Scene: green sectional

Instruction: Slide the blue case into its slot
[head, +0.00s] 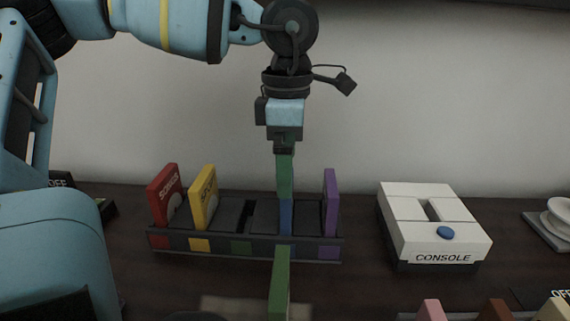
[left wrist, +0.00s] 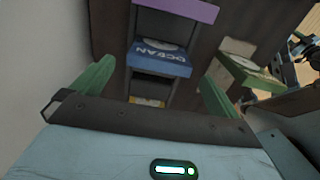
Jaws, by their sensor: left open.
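The blue case (head: 286,216) stands upright in the dark rack (head: 215,255), above the blue label. Its upper part is hidden by a green finger in the head view. In the left wrist view, the blue case (left wrist: 160,60), lettered OCEAN, shows between and beyond my two green fingers. My left gripper (head: 285,190) points down over it with jaws open; the fingers (left wrist: 155,92) stand apart on either side. I cannot tell whether the case is fully down. My right gripper is not in view.
Red (head: 165,195), yellow (head: 203,197) and purple (head: 330,201) cases stand in the rack; the green-labelled slot is empty. A green case (head: 279,285) stands in front. The white console (head: 433,222) is to the right, with a saucer (head: 549,232) beyond.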

